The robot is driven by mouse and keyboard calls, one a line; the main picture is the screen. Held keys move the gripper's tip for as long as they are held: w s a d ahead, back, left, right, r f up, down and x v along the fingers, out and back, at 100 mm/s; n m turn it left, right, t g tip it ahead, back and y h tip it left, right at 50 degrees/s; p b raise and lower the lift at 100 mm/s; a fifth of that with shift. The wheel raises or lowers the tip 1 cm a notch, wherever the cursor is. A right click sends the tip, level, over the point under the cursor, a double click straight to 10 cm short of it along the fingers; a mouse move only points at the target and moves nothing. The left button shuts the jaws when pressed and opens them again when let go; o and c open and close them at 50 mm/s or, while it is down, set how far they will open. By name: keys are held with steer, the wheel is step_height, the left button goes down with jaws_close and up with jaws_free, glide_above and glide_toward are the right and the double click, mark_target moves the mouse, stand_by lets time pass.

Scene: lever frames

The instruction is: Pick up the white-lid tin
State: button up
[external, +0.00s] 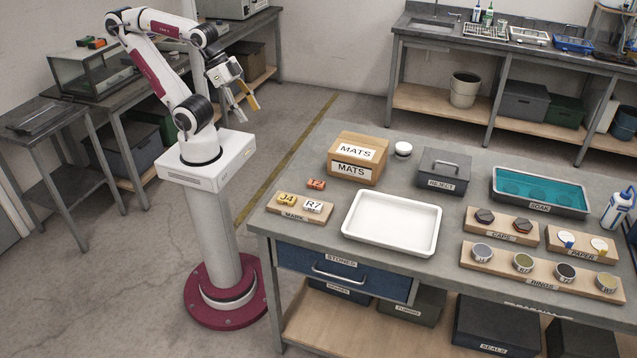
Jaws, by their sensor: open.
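The white-lid tin (403,149) is a small round tin with a white top. It stands upright on the grey table, behind and to the right of the MATS box and left of the REJECT box. My gripper (247,105) is open and empty. It hangs in the air left of the table, well apart from the tin, with its fingers pointing down.
The cardboard MATS box (357,158) stands close to the tin on its left. The dark REJECT box (444,171) with a handle is on its right. A white tray (392,249), a marked block rack (300,208) and a teal SOAK tray (541,189) occupy the table.

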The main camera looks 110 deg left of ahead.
steer(key=w+a+t+y, duration=0.2)
steer(key=w+a, duration=0.7)
steer(key=w, duration=0.5)
steer(key=w+a+t+y, duration=0.2)
steer(key=w+a, duration=0.7)
steer(key=w, duration=0.5)
steer(key=w+a+f+t+h, duration=0.2)
steer(key=w+a+f, duration=0.45)
steer(key=w, duration=0.25)
steer(key=w+a+f, duration=0.3)
steer(key=f, duration=0.2)
steer(key=t+h, duration=0.2)
steer(key=h, duration=0.1)
glide_toward(403, 151)
steer(key=a, duration=0.3)
steer(key=shift+w+r+m, duration=0.1)
steer(key=shift+w+m, duration=0.1)
steer(key=shift+m, duration=0.2)
steer(key=shift+s+f, duration=0.15)
steer(key=shift+f, duration=0.55)
steer(key=shift+x, duration=1.3)
